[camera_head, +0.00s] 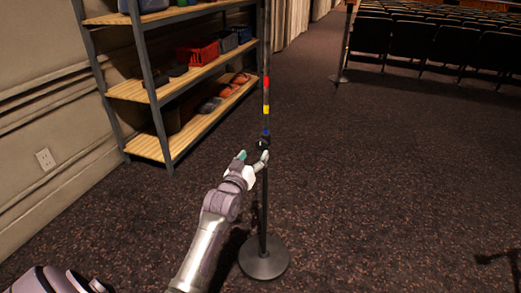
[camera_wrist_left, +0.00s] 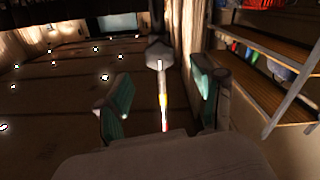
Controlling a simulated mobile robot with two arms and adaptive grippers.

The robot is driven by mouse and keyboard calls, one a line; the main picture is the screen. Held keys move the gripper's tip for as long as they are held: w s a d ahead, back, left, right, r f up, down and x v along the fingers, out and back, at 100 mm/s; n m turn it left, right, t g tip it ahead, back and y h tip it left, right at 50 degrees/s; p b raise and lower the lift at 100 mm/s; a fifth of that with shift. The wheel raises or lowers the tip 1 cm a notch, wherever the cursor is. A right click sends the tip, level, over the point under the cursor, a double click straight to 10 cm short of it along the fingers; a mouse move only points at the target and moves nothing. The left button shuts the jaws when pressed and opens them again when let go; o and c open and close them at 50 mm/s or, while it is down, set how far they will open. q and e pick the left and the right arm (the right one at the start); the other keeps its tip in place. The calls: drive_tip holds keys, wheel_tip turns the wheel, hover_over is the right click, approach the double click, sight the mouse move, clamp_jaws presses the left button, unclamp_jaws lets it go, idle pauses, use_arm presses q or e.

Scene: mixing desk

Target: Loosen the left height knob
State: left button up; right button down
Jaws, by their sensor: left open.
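A slim black stand has a round base (camera_head: 264,259) on the carpet and an upright pole (camera_head: 263,205). The height knob (camera_head: 263,143), small and dark, sits on the pole just below the blue, yellow and red bands. My left gripper (camera_head: 254,158) is at the knob with its teal-padded fingers apart. In the left wrist view the grey faceted knob (camera_wrist_left: 159,53) appears in the gap between the open fingers of the left gripper (camera_wrist_left: 160,88), near their tips. I cannot tell whether a finger touches it. My right gripper is not in view.
A wood-and-metal shelf (camera_head: 155,94) with bins and shoes stands at left, beside the wall. A second stand (camera_head: 340,77) is farther back, near rows of dark seats (camera_head: 435,45).

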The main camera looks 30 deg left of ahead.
sight(260, 146)
use_arm(q)
drive_tip(key=b+x, duration=0.1)
drive_tip(key=x, duration=0.5)
drive_tip(key=shift+w, duration=0.3)
